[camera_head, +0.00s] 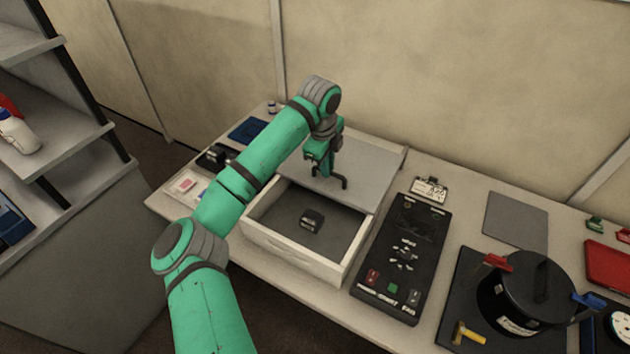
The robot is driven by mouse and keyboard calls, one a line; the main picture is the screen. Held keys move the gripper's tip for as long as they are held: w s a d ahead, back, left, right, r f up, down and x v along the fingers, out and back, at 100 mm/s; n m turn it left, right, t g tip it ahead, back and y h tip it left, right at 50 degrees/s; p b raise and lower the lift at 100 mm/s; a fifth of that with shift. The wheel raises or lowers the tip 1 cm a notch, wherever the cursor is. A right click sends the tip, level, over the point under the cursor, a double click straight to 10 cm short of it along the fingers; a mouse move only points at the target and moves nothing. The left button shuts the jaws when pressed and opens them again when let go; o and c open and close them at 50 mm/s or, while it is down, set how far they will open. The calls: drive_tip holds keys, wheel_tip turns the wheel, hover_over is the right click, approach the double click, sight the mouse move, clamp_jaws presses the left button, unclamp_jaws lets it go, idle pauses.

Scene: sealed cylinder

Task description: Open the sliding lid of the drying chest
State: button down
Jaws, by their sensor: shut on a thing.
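The drying chest (293,259) is a cream, open-topped box on the bench. Its grey sliding lid (378,168) lies toward the back, and the front part of the chest is uncovered. A small dark block (312,221) sits on the dark floor inside. My gripper (331,180) is at the lid's front part, pointing down, and is shut on the lid's dark handle. The grip itself is small and partly hidden by my green arm, which reaches in from the lower left.
A black control panel (402,255) lies right of the chest, close to its side. A black lidded pot (527,290) with coloured clamps stands farther right. Small items and a pink-and-white tray (187,184) are at left. A shelf unit (60,150) stands at far left.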

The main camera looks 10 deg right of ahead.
drive_tip(key=shift+w+d, duration=0.55)
drive_tip(key=shift+w, duration=0.15)
drive_tip(key=shift+w+d, duration=0.5)
drive_tip(key=shift+w, duration=0.2)
drive_tip(key=c, duration=1.8)
unclamp_jaws()
drive_tip(key=shift+s, duration=0.1)
drive_tip(key=shift+a, duration=0.1)
drive_tip(key=shift+r, duration=0.15)
drive_tip(key=shift+s+a+r, duration=0.2)
drive_tip(key=shift+s+r, duration=0.1)
drive_tip(key=shift+r, duration=1.4)
drive_tip(key=shift+s+a+r, duration=0.25)
drive_tip(key=shift+r, duration=1.5)
drive_tip(key=shift+s+a+r, duration=0.2)
drive_tip(key=shift+s+r, duration=0.1)
drive_tip(key=shift+r, duration=1.4)
